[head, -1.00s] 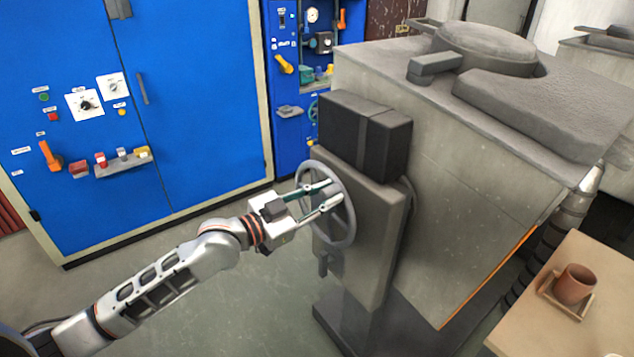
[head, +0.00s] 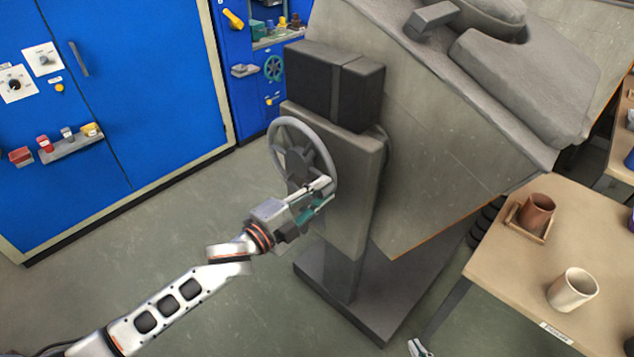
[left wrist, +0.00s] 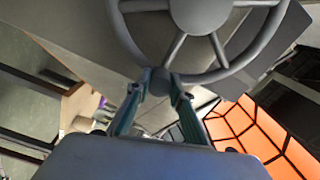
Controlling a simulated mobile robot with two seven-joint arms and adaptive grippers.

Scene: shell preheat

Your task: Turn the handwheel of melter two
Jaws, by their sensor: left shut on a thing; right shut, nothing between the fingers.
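The melter (head: 440,120) is a grey body on a stand, and it leans in the head view. Its grey spoked handwheel (head: 296,122) faces left, below a dark box (head: 335,85). My left gripper (head: 325,189) is shut on the wheel's handle, at the lower right of the rim. In the left wrist view, the two green fingers close on the handle (left wrist: 160,82) at the bottom of the wheel (left wrist: 235,72). The gripper partly hides the wheel's lower part in the head view. The tip of my right gripper (head: 418,348) shows at the bottom edge, shut and empty, away from the wheel.
A wooden table (head: 500,270) at the right bears a brown crucible (head: 536,210) in a small tray and a pale cup (head: 572,289). A blue cabinet (head: 150,100) stands at the left. The floor (head: 190,220) between cabinet and stand is clear. An orange grid (left wrist: 262,135) shows in the left wrist view.

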